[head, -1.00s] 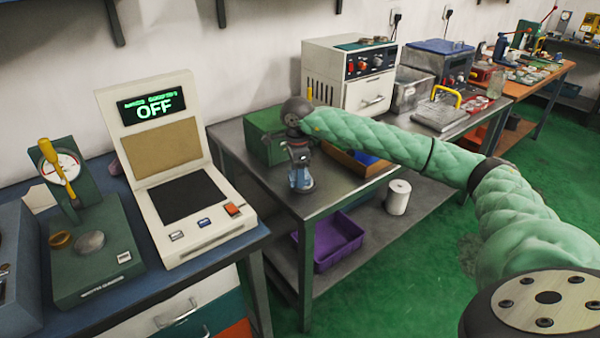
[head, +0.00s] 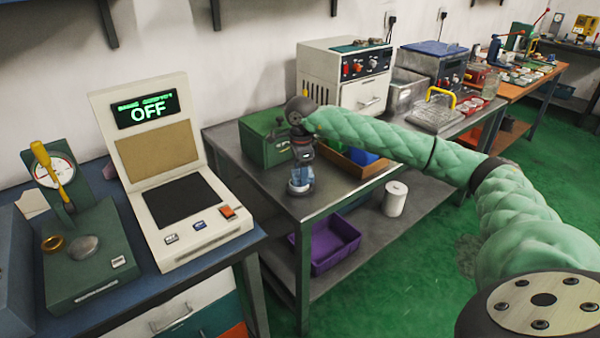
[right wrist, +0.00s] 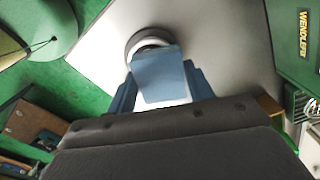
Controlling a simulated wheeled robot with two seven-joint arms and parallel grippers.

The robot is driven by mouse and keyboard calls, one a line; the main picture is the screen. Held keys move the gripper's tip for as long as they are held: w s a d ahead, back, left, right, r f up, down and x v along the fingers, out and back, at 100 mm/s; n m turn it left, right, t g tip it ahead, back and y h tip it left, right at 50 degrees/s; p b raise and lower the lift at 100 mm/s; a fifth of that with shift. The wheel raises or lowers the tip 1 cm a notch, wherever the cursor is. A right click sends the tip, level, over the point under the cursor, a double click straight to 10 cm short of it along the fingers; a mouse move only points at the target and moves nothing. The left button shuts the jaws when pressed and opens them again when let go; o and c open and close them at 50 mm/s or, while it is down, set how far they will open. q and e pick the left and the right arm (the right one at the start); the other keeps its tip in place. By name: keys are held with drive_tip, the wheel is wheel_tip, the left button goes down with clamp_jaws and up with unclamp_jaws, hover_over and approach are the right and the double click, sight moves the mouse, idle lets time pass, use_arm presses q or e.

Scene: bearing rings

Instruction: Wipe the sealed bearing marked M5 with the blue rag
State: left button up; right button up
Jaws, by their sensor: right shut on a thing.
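My right gripper (head: 301,180) points down over the near left part of the grey metal table. It is shut on the blue rag (right wrist: 160,82), which hangs between the fingers in the right wrist view. A round grey ring with a pale middle, likely a bearing (right wrist: 134,42), lies just beyond the rag in that view and is partly covered by it. I cannot tell whether rag and ring touch. No M5 mark can be read. My left gripper is not in view.
A green box (head: 256,148) stands close behind the gripper. A brown tray (head: 340,165) with something blue lies to its right. A purple bin (head: 330,247) and a white roll (head: 395,199) are on the lower shelf. A tester reading OFF (head: 175,190) stands on the left bench.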

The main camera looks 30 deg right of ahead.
sight(295, 178)
drive_tip(key=shift+s+a+f, duration=0.1)
drive_tip(key=shift+s+a, duration=0.15)
drive_tip(key=shift+a, duration=0.5)
drive_tip(key=shift+s+a, duration=0.2)
drive_tip(key=shift+a, duration=0.5)
drive_tip(key=shift+d, duration=0.15)
drive_tip(key=shift+w+d+b, duration=0.1)
drive_tip(key=shift+d+b, duration=0.45)
drive_tip(key=shift+d, duration=0.85)
drive_tip(key=shift+a, duration=0.1)
drive_tip(key=shift+w+a, duration=0.2)
drive_tip(key=shift+a, duration=1.25)
drive_tip(key=shift+d, duration=0.1)
